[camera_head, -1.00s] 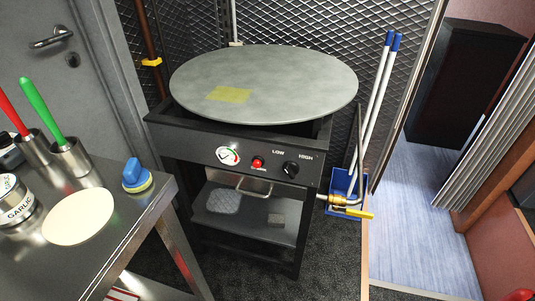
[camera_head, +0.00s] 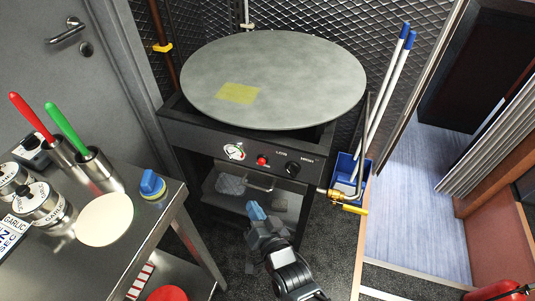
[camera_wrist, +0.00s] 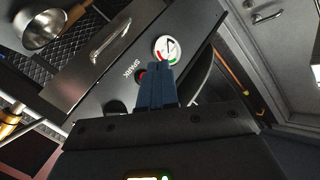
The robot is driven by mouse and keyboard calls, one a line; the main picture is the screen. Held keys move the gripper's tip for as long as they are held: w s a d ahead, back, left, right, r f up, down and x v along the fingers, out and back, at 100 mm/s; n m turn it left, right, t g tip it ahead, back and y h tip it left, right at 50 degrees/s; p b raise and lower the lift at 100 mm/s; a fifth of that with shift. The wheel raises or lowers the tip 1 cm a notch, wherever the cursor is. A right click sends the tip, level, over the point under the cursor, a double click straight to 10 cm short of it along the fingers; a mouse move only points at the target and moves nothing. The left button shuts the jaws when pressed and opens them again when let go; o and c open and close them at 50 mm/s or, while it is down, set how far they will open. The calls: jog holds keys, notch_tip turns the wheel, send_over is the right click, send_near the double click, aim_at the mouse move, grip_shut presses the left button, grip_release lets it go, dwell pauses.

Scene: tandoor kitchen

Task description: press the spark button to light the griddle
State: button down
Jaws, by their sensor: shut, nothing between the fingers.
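The griddle (camera_head: 300,85) is a large round grey plate with a yellow patch, on a black stand. On the stand's front panel are a dial gauge (camera_head: 234,151), a red spark button (camera_head: 262,160) and a black knob (camera_head: 292,169). My gripper (camera_head: 256,211) is shut and empty, below and in front of the panel, its blue fingertips pointing up toward it. In the wrist view the blue fingers (camera_wrist: 157,84) partly cover the red button (camera_wrist: 140,74), next to the SPARK label. The gauge (camera_wrist: 166,48) shows just beyond the fingertips.
A steel table (camera_head: 150,222) at the left holds a pale disc (camera_head: 104,220), a blue-topped brush (camera_head: 152,185), jars and red and green handled tools. A brass valve with a yellow lever (camera_head: 354,209) and a blue bin (camera_head: 350,172) stand right of the stand.

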aim_at(261, 162)
jog(key=shift+w+a+r, duration=0.35)
jog(key=shift+w+a, duration=0.15)
jog(key=shift+w, duration=0.05)
jog(key=shift+w+a+r, duration=0.3)
jog(key=shift+w+a, duration=0.15)
jog(key=shift+w, duration=0.05)
jog(key=shift+f, duration=0.1)
jog(key=w+d+b, duration=0.3)
jog(key=w+b, duration=0.5)
jog(key=b, duration=0.8)
jog(key=shift+w, duration=0.15)
dwell(1.4)
jog(key=shift+w+d+b, duration=0.15)
jog(key=shift+w+b, duration=0.2)
jog(key=shift+b, duration=0.1)
